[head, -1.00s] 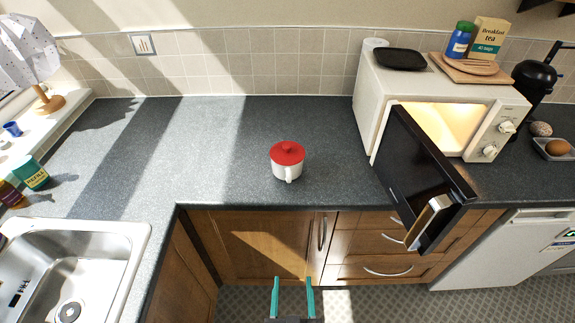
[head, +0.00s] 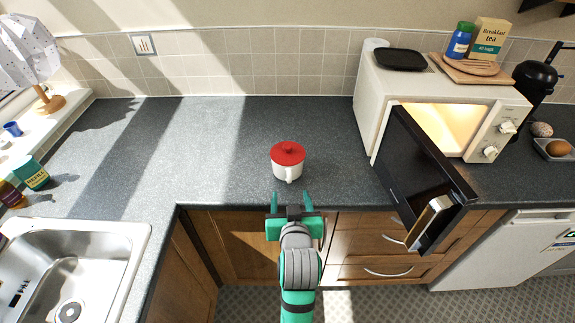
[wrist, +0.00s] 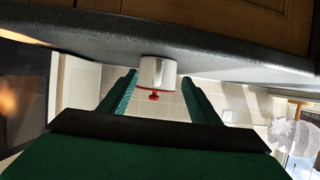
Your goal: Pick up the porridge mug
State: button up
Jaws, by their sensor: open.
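The porridge mug (head: 287,168) is white with a red lid and stands upright on the grey worktop near its front edge. Its handle faces the front. My gripper (head: 289,200) is open and empty at the worktop's front edge, just in front of the mug and apart from it. In the wrist view, which appears upside down, the mug (wrist: 157,73) shows between and beyond the two green fingers (wrist: 158,90).
A microwave (head: 440,100) stands to the right with its dark door (head: 425,180) swung open over the worktop's front edge. A sink (head: 75,265) is at the lower left. The worktop (head: 215,150) left of the mug is clear.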

aim_at(289, 184)
jog(key=x, duration=0.9)
jog(key=shift+w, duration=0.4)
jog(key=shift+d, duration=0.1)
grip_shut()
jog(key=shift+r, duration=0.1)
dwell(0.8)
